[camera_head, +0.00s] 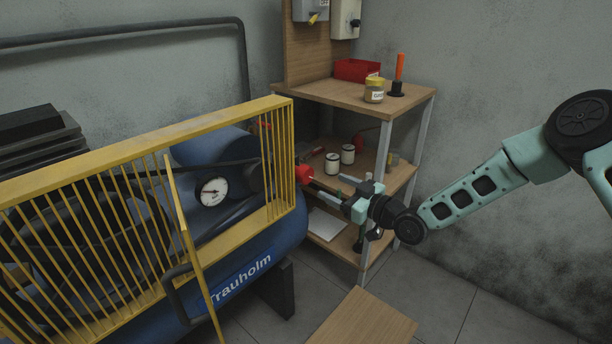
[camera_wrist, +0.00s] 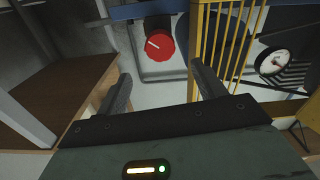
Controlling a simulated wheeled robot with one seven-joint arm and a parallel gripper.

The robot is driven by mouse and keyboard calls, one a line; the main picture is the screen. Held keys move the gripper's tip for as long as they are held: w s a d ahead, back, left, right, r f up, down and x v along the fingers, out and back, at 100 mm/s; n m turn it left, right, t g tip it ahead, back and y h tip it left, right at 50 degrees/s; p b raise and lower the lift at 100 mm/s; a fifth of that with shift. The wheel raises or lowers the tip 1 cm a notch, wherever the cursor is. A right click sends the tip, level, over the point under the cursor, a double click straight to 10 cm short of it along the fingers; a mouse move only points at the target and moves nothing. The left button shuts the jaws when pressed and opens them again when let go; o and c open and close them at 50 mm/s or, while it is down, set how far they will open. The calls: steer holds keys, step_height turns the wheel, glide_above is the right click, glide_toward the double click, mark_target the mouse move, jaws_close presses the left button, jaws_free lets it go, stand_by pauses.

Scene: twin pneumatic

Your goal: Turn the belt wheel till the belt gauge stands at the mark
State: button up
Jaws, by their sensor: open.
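A red round knob (camera_wrist: 160,45) with a white line on its face shows ahead of my gripper (camera_wrist: 162,84) in the wrist view. I cannot tell for sure that it is the belt wheel. It shows in the head view as a red spot (camera_head: 304,173) at the right end of the yellow guard. My gripper (camera_head: 326,187) is open and empty, its fingers apart and pointing at the knob without touching it. A white round gauge (camera_head: 214,191) with a dark needle sits on the blue machine behind the guard; it also shows in the wrist view (camera_wrist: 273,62). Its mark is too small to make out.
The yellow barred guard (camera_head: 150,142) stands close left of my gripper, in front of the blue tank (camera_head: 240,277). A wooden shelf (camera_head: 410,94) with jars and a red bin (camera_head: 356,70) stands behind my gripper. A wooden board (camera_head: 362,320) is low in front. Floor at the right is clear.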

mark_target(308, 176)
steer(key=b+x, duration=0.1)
steer(key=x, duration=1)
steer(key=shift+c, duration=0.3)
steer(key=c, duration=0.9)
